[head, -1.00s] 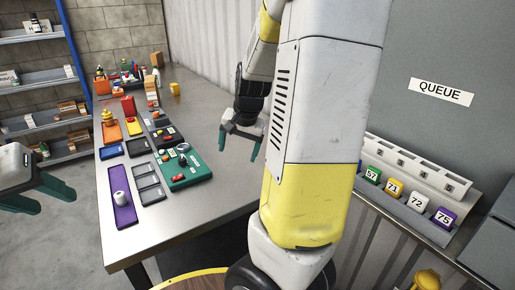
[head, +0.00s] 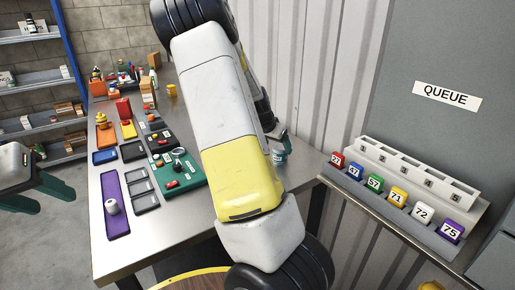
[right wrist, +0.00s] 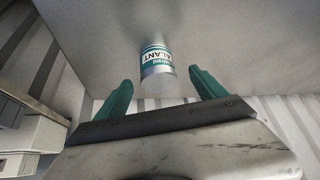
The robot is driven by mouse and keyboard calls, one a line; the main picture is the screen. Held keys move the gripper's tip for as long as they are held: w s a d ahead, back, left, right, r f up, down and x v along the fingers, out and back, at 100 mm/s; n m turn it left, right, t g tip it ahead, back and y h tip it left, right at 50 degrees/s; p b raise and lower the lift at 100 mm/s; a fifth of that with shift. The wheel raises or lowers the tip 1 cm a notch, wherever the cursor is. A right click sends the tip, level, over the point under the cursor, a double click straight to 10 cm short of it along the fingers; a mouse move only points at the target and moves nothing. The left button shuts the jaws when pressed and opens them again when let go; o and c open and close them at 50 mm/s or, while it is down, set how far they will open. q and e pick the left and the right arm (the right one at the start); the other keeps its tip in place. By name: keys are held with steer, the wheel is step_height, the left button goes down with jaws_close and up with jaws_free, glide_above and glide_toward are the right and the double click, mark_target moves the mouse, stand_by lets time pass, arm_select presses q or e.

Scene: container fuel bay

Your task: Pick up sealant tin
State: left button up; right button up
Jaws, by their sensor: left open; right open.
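The sealant tin (right wrist: 157,60) is a small silver can with a white and teal label. In the right wrist view it stands on the grey bench top, ahead of and between my right gripper's (right wrist: 160,85) teal fingers, which are spread and not closed on it. In the head view the tin (head: 279,157) shows beside my right arm near the bench's right edge by the wall. My right arm hides most of that gripper there. My left gripper (head: 42,195) is open and empty at the left edge, off the bench.
The bench (head: 235,205) carries a purple tray (head: 111,180) with a white roll, a green board (head: 185,180) and several small trays. A rack with numbered blocks (head: 398,198) stands at the right, beside a grey QUEUE panel (head: 445,125). The corrugated wall (head: 310,80) borders the bench.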

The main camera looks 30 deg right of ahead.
mark_target(279, 147)
steer(key=shift+d+x, duration=0.25)
steer(key=shift+x, duration=2.1)
steer(key=shift+r, duration=0.2)
steer(key=c, duration=1.6)
